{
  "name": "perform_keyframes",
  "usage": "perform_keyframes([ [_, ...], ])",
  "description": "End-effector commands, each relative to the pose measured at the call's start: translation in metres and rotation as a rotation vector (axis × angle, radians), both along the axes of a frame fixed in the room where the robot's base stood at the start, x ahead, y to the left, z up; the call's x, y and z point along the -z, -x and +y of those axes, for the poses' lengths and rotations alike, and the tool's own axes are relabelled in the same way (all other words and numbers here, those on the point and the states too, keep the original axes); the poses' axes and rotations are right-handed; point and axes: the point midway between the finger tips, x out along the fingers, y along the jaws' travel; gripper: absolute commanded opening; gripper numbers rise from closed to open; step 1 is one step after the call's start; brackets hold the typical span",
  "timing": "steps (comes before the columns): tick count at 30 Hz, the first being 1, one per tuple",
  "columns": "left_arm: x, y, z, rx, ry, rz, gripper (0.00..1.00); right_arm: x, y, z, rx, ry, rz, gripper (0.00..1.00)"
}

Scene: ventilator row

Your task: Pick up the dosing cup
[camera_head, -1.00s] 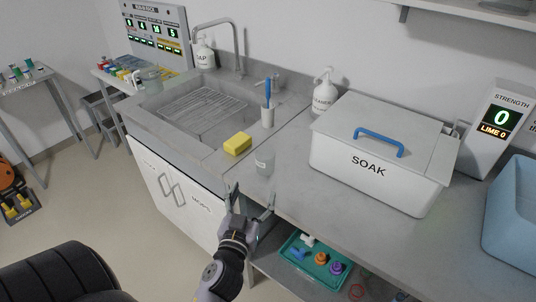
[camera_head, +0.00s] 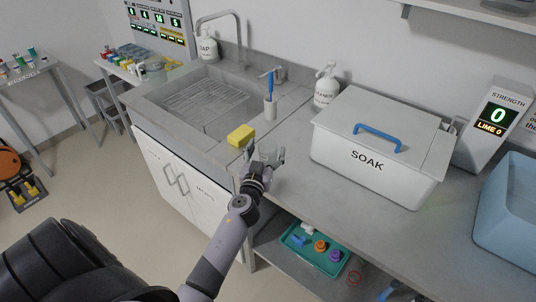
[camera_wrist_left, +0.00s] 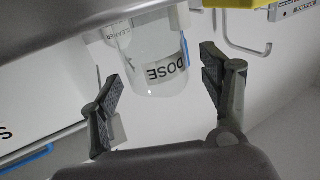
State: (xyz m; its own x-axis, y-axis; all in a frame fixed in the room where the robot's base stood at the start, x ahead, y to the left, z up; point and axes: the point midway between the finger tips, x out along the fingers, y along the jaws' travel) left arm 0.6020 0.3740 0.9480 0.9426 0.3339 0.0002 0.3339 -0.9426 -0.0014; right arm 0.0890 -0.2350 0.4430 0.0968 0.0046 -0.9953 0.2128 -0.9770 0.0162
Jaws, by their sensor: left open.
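The dosing cup (camera_wrist_left: 150,55) is a clear cup with a white label reading DOSE. In the left wrist view it shows upside down, between and just beyond the two fingers of my left gripper (camera_wrist_left: 165,95). The fingers are spread on either side of it, and I see no clear contact. In the head view my left gripper (camera_head: 266,156) is open at the counter's front edge, beside the yellow sponge, and mostly hides the cup. My right gripper is not in view.
The yellow sponge (camera_head: 241,136) lies close to the left gripper. Behind are a holder with a blue brush (camera_head: 270,106) and a white pump bottle (camera_head: 326,86). The SOAK box (camera_head: 376,150) stands to the right. The sink (camera_head: 205,106) is at left.

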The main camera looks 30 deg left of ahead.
Motion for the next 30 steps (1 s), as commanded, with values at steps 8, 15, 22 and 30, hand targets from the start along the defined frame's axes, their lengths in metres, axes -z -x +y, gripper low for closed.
perform_keyframes([
  [8,0.0003,-0.0171,0.0051,0.001,0.002,0.000,0.71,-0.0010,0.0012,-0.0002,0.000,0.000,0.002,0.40],
  [15,0.0001,-0.0167,0.0050,0.001,0.002,-0.001,0.64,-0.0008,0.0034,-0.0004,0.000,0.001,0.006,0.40],
  [22,0.0001,-0.0166,0.0048,0.001,0.002,-0.001,0.48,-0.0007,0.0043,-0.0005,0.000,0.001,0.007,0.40],
  [30,0.0000,-0.0165,0.0048,0.001,0.002,-0.001,0.30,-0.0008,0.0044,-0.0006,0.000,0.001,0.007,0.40],
])
